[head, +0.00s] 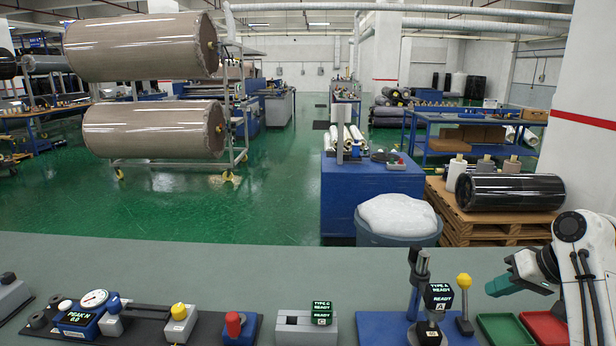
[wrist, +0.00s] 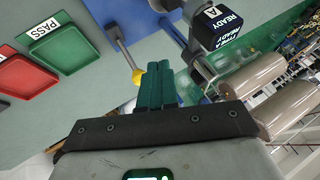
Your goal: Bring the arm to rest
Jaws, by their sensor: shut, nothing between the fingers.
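My arm stands at the right edge in the head view, with my gripper (head: 495,287) pointing left above the grey-green bench (head: 240,268). The gripper's green fingers are shut together with nothing between them. In the wrist view the shut fingers (wrist: 155,85) show near the middle, with a yellow knob (wrist: 137,73) partly hidden behind them. My gripper appears apart from the bench devices.
Near my gripper stand a device reading TYPE A READY (head: 438,297), a yellow-topped post (head: 463,284), a green tray (head: 503,330) and a red tray (head: 545,328). A force gauge (head: 78,318) sits at left. The bench's rear strip is clear.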

